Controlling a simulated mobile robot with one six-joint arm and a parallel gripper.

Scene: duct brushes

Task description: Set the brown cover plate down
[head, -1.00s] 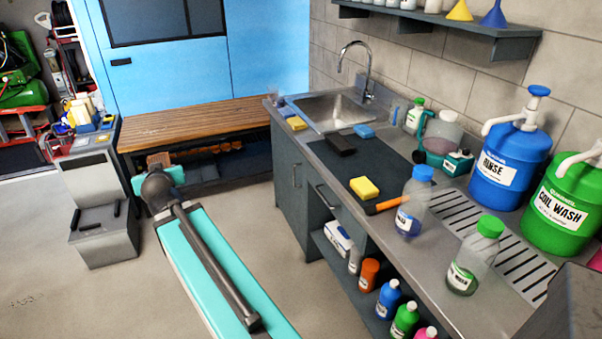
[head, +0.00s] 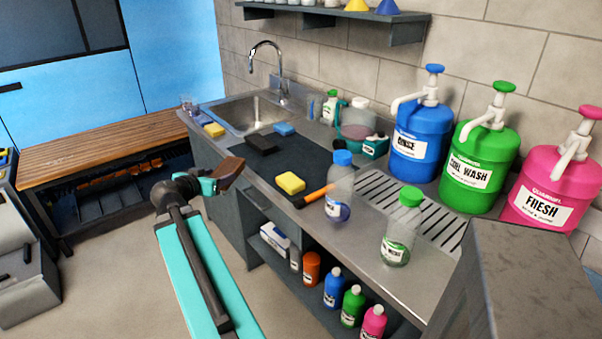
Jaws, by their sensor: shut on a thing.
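The brown cover plate (head: 230,169) is a small dark brown piece, held tilted at the end of my gripper (head: 212,183). My gripper is teal and dark grey and is shut on the plate. It is in front of the counter's left part, and the plate appears over or near the counter's front edge. I cannot tell its exact height or whether it touches anything. The counter (head: 345,265) has a dark mat (head: 325,172) in its middle. My arm hides part of the cabinet front and floor.
On the mat are a black block (head: 261,144), a yellow sponge (head: 290,183) and an orange-handled tool (head: 314,196). A blue-capped bottle (head: 339,190) and a green-capped bottle (head: 402,228) stand by the drain grille (head: 405,208). The sink (head: 243,115) is at the back left. Pump jugs line the wall.

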